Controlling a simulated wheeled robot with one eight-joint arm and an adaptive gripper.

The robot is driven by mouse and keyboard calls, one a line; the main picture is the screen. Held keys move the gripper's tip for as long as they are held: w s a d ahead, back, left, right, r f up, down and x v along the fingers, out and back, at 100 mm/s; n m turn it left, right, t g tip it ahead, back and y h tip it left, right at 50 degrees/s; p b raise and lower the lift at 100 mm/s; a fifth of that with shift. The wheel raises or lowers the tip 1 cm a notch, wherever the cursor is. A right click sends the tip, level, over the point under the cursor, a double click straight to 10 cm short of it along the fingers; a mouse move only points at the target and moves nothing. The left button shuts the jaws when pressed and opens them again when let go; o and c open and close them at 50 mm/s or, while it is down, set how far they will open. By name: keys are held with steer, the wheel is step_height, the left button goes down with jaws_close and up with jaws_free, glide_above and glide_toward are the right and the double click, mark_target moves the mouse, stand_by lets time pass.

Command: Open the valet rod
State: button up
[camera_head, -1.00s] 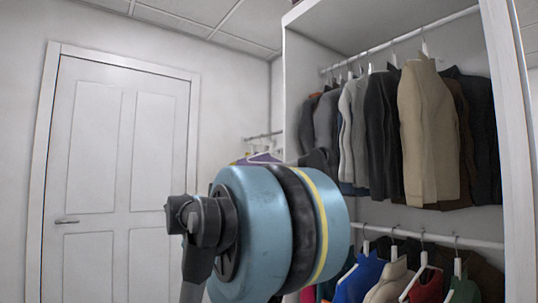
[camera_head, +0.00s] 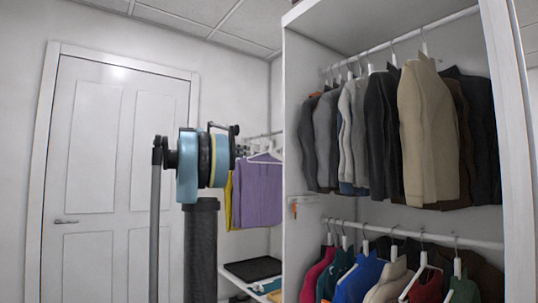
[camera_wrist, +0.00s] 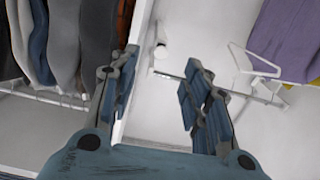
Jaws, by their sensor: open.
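My gripper (camera_wrist: 161,68) is open in the wrist view, its two blue-padded fingers well apart with nothing held between them. A short white cylinder (camera_wrist: 161,51) and a thin greyish bar (camera_wrist: 168,75) show between and beyond the fingertips, apart from them as far as I can see. I cannot tell for sure which of these is the valet rod. In the head view, a small fitting with an orange part (camera_head: 294,209) sits low on the wardrobe's side panel. My arm hides most of my gripper there.
The wardrobe (camera_head: 294,110) holds clothes on an upper rail (camera_head: 440,35) and a lower rail (camera_head: 480,243). A purple garment (camera_head: 258,195) hangs on a rail behind, left of the wardrobe; a purple cloth also shows in the wrist view (camera_wrist: 285,40). A closed white door (camera_head: 95,150) stands left.

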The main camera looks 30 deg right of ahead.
mark_target(271, 150)
steer(key=shift+m+h, duration=0.3)
steer(key=w+d, duration=0.1)
steer(key=d, duration=0.5)
steer(key=w+d+r, duration=0.1)
steer(key=d, duration=0.5)
steer(key=d+r, duration=0.1)
steer(key=d, duration=0.5)
steer(key=shift+w+r, duration=0.1)
steer(key=shift+w, duration=0.3)
steer(key=shift+c, duration=0.4)
jaws_close()
